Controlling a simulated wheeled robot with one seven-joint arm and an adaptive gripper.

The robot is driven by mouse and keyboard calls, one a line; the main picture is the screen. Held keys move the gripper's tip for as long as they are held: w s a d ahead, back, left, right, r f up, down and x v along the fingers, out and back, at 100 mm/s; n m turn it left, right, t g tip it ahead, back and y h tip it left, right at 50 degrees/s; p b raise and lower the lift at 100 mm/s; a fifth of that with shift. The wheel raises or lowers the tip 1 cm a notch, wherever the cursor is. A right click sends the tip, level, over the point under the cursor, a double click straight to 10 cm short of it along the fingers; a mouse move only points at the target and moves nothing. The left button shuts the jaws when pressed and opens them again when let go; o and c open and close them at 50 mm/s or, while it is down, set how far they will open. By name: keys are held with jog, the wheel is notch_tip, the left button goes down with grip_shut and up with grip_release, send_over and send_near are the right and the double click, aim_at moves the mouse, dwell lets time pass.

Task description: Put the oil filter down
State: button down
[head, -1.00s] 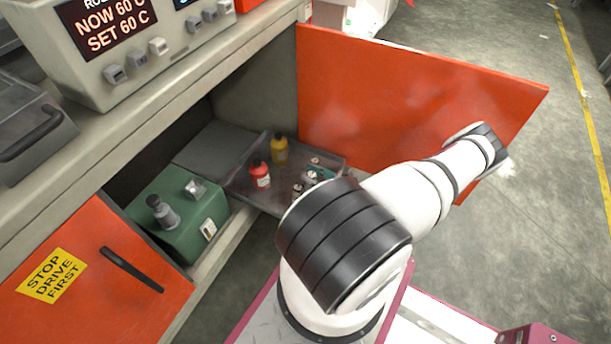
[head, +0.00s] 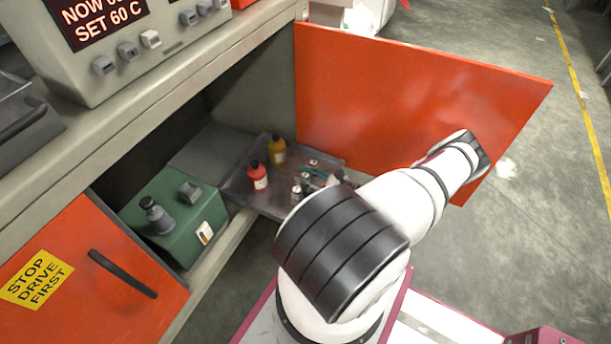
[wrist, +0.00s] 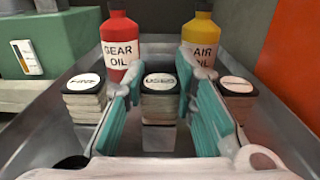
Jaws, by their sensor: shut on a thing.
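In the wrist view a small pale, pleated filter with a black cap and a white label (wrist: 160,98), apparently the oil filter, is upright between the teal fingers of my gripper (wrist: 159,75). The label seems to read "USED". My gripper is shut on it. It is at or just above the metal tray (wrist: 262,135); I cannot tell whether its base touches. Similar filters stand to its left (wrist: 84,98) and right (wrist: 237,98), their labels hard to read. In the head view my arm partly hides the tray (head: 238,185), and my gripper (head: 316,175) shows only in part.
A red gear oil bottle (wrist: 119,45) and a yellow air oil bottle (wrist: 201,38) stand just behind the filters. A green box (head: 178,228) is left of the tray. The open orange door (head: 390,95) stands close to my arm on the right.

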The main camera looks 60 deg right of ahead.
jog(key=c, duration=1.3)
grip_release()
jog(key=shift+f, duration=0.1)
